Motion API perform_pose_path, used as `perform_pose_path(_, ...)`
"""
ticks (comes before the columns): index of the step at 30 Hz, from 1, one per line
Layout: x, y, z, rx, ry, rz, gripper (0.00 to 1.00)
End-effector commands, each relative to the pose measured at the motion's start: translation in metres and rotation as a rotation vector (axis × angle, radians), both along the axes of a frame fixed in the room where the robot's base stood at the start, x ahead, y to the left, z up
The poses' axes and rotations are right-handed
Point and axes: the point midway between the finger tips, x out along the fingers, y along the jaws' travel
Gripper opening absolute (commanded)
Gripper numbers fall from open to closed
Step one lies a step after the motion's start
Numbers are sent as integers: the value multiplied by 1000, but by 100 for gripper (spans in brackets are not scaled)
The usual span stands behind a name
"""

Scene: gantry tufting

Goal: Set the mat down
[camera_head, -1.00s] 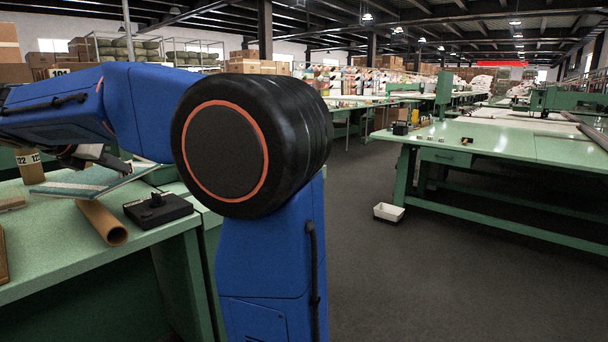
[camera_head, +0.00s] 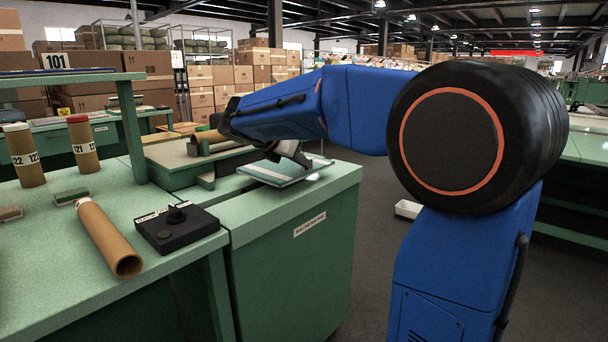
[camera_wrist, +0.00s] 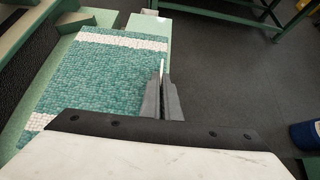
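The mat is a teal rectangle with white bands (camera_wrist: 95,80), spread flat across the left of the wrist view. In the head view the mat (camera_head: 290,172) lies level, at or just above the green top of the labelled cabinet (camera_head: 340,180). I cannot tell whether it touches along its whole underside. My gripper (camera_wrist: 163,90) is at the mat's right edge in the wrist view, its two dark fingers close together on that edge. In the head view my gripper (camera_head: 291,154) is above the mat, and my wrist hides part of the contact.
A black control box (camera_head: 178,228), a cardboard tube (camera_head: 108,238) and two upright tubes (camera_head: 84,146) are on the bench to the left. A raised green stand (camera_head: 190,163) is behind the mat. Open floor is to the right.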

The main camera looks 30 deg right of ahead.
Motion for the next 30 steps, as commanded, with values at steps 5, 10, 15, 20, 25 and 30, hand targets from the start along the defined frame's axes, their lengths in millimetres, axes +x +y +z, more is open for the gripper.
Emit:
perform_pose_path(5,-1,0,-15,0,1,0,0)
perform_pose_path(10,0,0,-35,-1,2,0,0)
perform_pose_path(15,0,0,-38,0,-1,-1,0)
perform_pose_path(20,0,0,-39,0,-1,-1,0)
perform_pose_path(25,0,0,-39,0,-1,-1,21)
perform_pose_path(30,0,0,-39,0,-1,-1,21)
